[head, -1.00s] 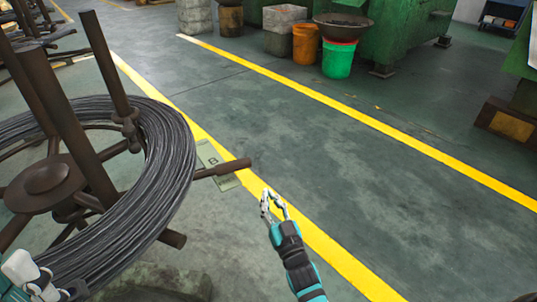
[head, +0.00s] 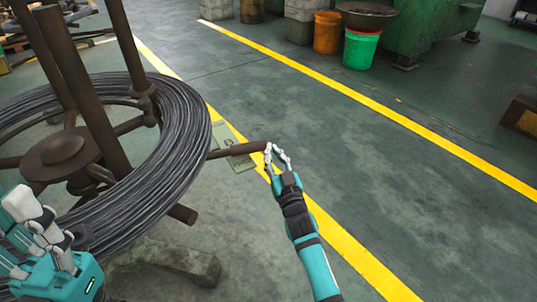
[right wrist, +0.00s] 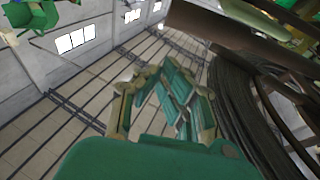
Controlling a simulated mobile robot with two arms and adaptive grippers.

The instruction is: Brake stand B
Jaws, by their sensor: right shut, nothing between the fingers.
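The wire stand (head: 97,140) is a rusty brown reel with upright posts. It carries a thick coil of dark wire (head: 185,150). A brown bar (head: 238,150) sticks out from under the coil to the right, over a floor plate (head: 240,161) marked B, which it partly covers. My right gripper (head: 269,149) is shut and empty, its tips at the free end of the bar; whether they touch it I cannot tell. The right wrist view shows its folded fingers (right wrist: 165,85), with the coil (right wrist: 240,110) to their right. My left gripper (head: 42,222) is at the lower left, in front of the coil; its opening is unclear.
Yellow lines (head: 375,103) cross the green floor, and the aisle (head: 330,140) between them is clear. An orange bucket (head: 327,33) and a green bucket (head: 360,48) stand at the back by green machinery (head: 430,25). The stand's foot (head: 170,258) reaches out at the bottom.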

